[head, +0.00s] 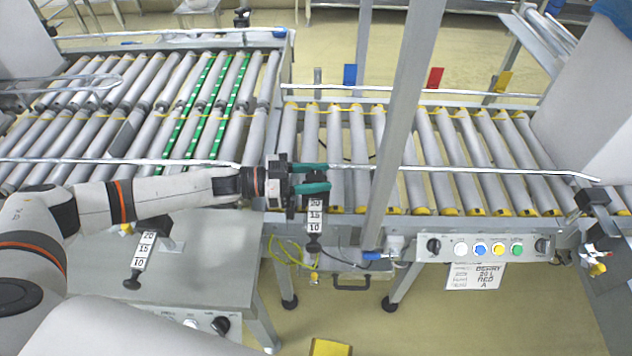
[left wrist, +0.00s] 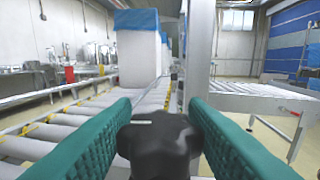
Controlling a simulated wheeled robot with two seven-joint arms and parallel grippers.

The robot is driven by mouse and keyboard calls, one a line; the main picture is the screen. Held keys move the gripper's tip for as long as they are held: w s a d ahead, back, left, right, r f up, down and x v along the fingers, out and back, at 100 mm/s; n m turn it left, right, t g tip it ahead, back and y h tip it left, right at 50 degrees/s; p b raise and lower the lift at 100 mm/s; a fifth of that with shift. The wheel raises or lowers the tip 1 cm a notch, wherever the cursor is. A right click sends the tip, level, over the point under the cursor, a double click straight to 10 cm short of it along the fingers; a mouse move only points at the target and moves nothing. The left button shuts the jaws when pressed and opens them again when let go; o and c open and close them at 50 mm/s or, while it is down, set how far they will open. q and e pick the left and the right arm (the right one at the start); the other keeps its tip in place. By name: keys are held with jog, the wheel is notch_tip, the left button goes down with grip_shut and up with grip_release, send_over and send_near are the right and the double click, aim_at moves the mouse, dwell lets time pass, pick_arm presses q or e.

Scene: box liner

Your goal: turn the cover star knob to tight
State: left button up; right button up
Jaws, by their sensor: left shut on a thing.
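The black, lobed star knob (left wrist: 160,143) shows large in the left wrist view, between the two green-padded fingers of my left gripper (head: 326,178). The gripper is shut on it, one finger on each side. In the head view the fingers and the gripper body hide most of the knob. It sits near the front rail of the roller conveyor, just above an upright scale plate (head: 315,215) marked 20, 15, 10. I cannot tell from these frames how tight the knob is. My right gripper is not in view.
A grey diagonal post (head: 400,120) rises just right of the gripper. A button panel (head: 485,248) is at the front right. A second scale plate (head: 145,246) stands at the left. White boxes (head: 590,130) are at the right on the conveyor.

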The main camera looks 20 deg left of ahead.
pick_arm(q)
jog(key=shift+m+g+h, duration=0.4)
jog(key=shift+m+g, duration=0.3)
jog(key=shift+g, duration=0.4)
jog(key=shift+r+g, duration=0.1)
jog(key=shift+g, duration=0.2)
jog(key=o, duration=1)
jog(key=shift+w, duration=0.1)
jog(key=shift+c, duration=0.2)
jog(key=v, duration=1.1)
jog(key=shift+a+b, duration=0.35)
jog(key=shift+a, duration=0.05)
